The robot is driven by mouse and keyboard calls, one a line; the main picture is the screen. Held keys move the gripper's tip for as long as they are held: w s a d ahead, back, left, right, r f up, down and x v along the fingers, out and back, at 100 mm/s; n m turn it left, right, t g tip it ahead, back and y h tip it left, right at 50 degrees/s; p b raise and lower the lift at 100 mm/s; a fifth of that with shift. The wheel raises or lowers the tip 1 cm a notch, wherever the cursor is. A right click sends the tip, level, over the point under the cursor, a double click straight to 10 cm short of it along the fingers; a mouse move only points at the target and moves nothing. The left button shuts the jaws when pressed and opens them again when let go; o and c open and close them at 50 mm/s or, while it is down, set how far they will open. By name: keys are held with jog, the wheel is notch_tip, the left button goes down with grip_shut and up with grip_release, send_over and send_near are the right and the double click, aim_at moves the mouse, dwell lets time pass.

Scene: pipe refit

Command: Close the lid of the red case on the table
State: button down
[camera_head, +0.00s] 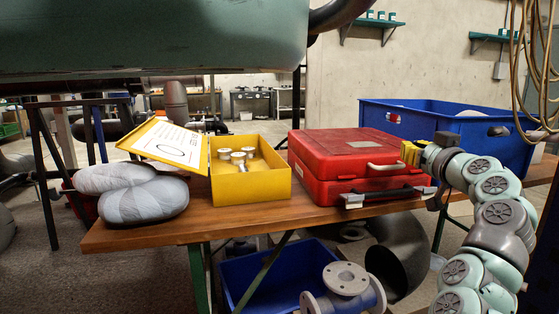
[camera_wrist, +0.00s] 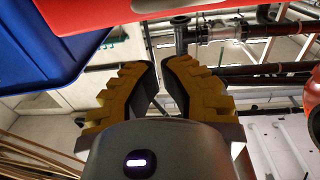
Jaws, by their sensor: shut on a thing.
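The red case (camera_head: 325,188) stands on the right half of the wooden table (camera_head: 140,236). Its lid (camera_head: 330,146) lies over the base, down or nearly down; a dark seam runs between them, and I cannot tell whether it is fully shut. A pale handle is on the lid's front and a dark handle with metal latches on the base. My gripper (camera_head: 411,153) is at the lid's right front corner. In the wrist view my fingers (camera_wrist: 161,66) are drawn close together; what they hold cannot be made out. Red casing (camera_wrist: 90,14) shows beyond them.
A yellow case (camera_head: 250,188) with its lid open and metal parts inside stands left of the red case. Grey rounded bags (camera_head: 135,195) lie at the table's left end. A large blue crate (camera_head: 450,122) is behind my arm. A blue bin and pipe fittings are below the table.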

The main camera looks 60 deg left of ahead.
jog(key=shift+f+p+v, duration=0.2)
jog(key=shift+p+v, duration=0.1)
jog(key=shift+v, duration=2.65)
jog(key=shift+r, duration=0.1)
